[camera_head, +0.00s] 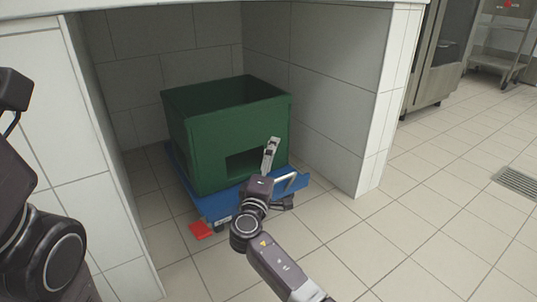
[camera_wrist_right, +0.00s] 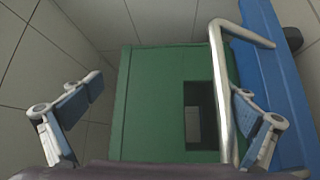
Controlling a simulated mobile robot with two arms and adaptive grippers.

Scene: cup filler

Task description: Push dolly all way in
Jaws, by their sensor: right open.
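The blue dolly (camera_head: 222,207) stands in the tiled alcove with its front end near the opening. It carries a green crate (camera_head: 205,150) with a rectangular cutout. A silver bar handle (camera_head: 290,183) is at the dolly's front right; it also shows in the right wrist view (camera_wrist_right: 218,85). My right gripper (camera_head: 276,172) is open at the crate's front beside the handle. In the right wrist view the handle lies between the spread fingers (camera_wrist_right: 165,112), closer to the right finger. I cannot tell whether they touch. My left gripper is not in view; parts of my left arm show at the left edge.
A red piece (camera_head: 200,229) sticks out low at the dolly's front left. Tiled walls stand left (camera_head: 50,130) and right (camera_head: 325,110) of the alcove. A counter covers its top. Open tiled floor (camera_head: 420,220) lies to the right, with a steel appliance (camera_head: 440,50) behind.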

